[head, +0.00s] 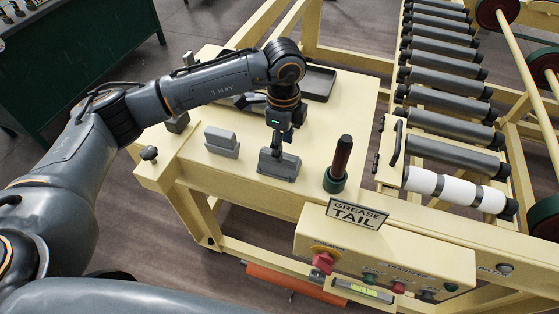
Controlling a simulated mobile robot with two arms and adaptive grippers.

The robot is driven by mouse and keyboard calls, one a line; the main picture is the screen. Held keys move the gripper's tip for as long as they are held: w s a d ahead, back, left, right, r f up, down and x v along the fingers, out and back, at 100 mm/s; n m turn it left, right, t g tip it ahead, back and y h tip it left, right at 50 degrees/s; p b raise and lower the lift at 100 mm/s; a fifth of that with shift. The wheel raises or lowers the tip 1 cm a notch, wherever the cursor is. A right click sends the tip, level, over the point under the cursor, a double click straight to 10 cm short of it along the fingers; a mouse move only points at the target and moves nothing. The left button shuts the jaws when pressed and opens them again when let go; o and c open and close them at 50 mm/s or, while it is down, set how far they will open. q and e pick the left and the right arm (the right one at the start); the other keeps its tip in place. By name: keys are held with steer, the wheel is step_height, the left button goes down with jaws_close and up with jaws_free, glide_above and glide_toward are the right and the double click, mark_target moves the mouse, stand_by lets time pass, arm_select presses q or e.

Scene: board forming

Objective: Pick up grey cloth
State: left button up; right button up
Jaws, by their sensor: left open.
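My left gripper (281,146) points down over the table, its fingers small and partly hidden by its own body. It is open, right above a low grey piece (278,167) that may be the grey cloth; its shape looks block-like, and I cannot tell whether they touch. A second grey piece, a stepped block (222,142), sits to the left on the same table. I cannot tell surely which grey thing is cloth. My right gripper is not in view.
A black tray (319,82) lies behind the arm. The "GREASE TAIL" sign (357,214) and control box are in front. Rollers (445,75) run at right. The cream tabletop (352,100) has bare room.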

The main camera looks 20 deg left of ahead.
mark_target(288, 171)
arm_select(q)
steer(key=f, duration=0.1)
steer(key=f+p, duration=0.2)
steer(key=shift+s+a+f, duration=0.15)
steer(key=shift+a+f, duration=0.1)
steer(key=shift+f, duration=0.5)
jaws_close()
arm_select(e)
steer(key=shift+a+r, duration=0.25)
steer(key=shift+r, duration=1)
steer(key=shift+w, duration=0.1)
